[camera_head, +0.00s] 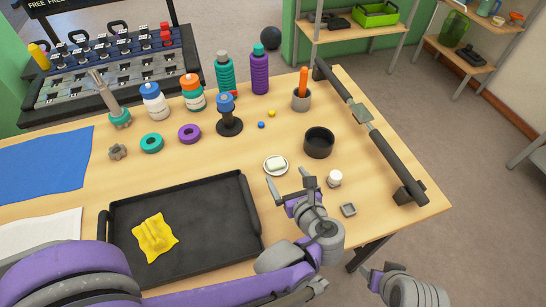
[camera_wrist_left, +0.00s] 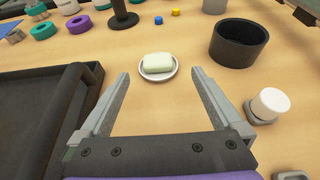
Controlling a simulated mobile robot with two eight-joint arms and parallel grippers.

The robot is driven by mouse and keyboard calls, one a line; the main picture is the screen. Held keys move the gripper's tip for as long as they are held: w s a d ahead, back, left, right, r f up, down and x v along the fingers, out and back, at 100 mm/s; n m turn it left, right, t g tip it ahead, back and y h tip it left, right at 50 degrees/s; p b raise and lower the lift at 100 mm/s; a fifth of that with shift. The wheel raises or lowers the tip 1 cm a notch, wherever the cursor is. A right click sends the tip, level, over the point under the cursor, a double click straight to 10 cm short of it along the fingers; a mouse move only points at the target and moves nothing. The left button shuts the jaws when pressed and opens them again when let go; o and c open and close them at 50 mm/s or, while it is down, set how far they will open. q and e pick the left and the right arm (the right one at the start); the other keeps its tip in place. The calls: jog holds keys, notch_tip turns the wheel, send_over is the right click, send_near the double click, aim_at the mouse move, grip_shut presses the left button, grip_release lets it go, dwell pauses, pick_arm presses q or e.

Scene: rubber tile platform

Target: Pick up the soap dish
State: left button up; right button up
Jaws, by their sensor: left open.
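The soap dish (camera_head: 275,174) is a small round white dish with a pale green bar of soap (camera_head: 276,162) on it, lying on the wooden table. In the left wrist view the soap dish (camera_wrist_left: 158,78) lies just beyond the fingertips, roughly centred between them. My left gripper (camera_head: 292,188) is open and empty, just in front of the dish in the head view. Its two fingers (camera_wrist_left: 158,76) are spread wider than the dish and do not touch it. My right gripper (camera_head: 376,271) is at the lower right, off the table edge, and its jaws show only in part.
A black tray (camera_head: 215,258) with a yellow cloth (camera_head: 155,238) lies left of the dish. A dark round bowl (camera_head: 319,143) stands right of it, and a white-topped jar (camera_head: 335,178) nearer. A black stand (camera_head: 229,125) is behind. Bare table surrounds the dish.

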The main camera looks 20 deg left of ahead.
aim_at(276, 162)
pick_arm(q)
jog(key=x, duration=0.9)
jog(key=shift+a+b, duration=0.3)
jog(key=shift+b, duration=0.05)
jog(key=shift+r, duration=0.1)
jog(key=c, duration=1.4)
